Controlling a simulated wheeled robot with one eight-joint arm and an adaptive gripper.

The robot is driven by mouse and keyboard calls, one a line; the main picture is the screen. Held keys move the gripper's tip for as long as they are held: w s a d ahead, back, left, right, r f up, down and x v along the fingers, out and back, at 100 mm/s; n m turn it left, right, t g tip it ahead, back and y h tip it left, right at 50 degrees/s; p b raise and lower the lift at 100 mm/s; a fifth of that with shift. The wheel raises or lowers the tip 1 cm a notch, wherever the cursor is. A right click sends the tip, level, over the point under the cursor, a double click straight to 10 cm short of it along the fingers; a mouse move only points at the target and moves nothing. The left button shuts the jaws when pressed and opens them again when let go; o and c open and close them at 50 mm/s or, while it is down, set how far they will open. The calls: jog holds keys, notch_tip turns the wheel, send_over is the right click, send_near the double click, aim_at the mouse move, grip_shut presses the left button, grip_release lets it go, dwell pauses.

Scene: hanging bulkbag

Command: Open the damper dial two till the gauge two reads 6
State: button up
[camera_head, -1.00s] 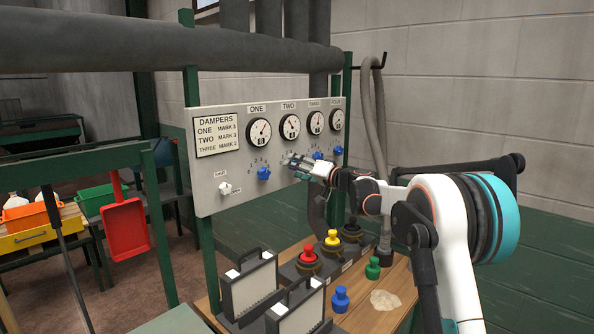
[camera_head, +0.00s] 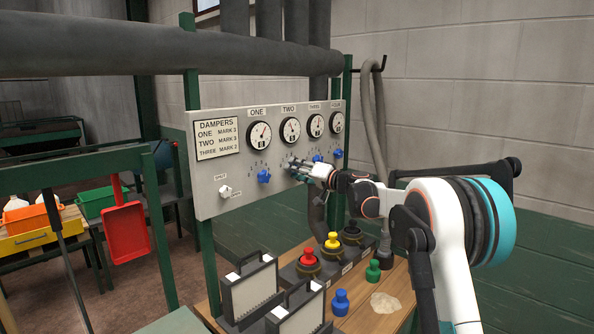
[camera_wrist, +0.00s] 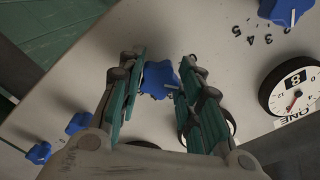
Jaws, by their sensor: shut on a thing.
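Damper dial two is a blue knob (camera_wrist: 160,78), held between my gripper's fingers in the wrist view. My gripper (camera_head: 297,166) is shut on it at the panel, under gauge two; the fingers hide most of the dial in the head view. Gauge two (camera_head: 290,130) is a round white dial with a dark rim, under the label TWO. Its needle and small number window are too small to read surely. In the wrist view gauge two is mostly hidden behind the fingers.
The grey panel (camera_head: 208,203) also carries gauge one (camera_head: 258,136), blue dial one (camera_head: 264,176), dial three (camera_head: 317,158), dial four (camera_head: 338,153) and a white switch (camera_head: 225,191). Below stands a wooden bench with red, yellow and black buttons and upright cases (camera_head: 250,287).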

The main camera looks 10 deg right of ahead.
jog(key=shift+r+m+p, duration=0.1)
jog(key=shift+m+p, duration=0.9)
jog(key=shift+m, duration=1.5)
jog(key=o, duration=1.1)
jog(key=shift+c, duration=0.2)
jog(key=shift+s, duration=0.1)
jog(key=v, duration=1.2)
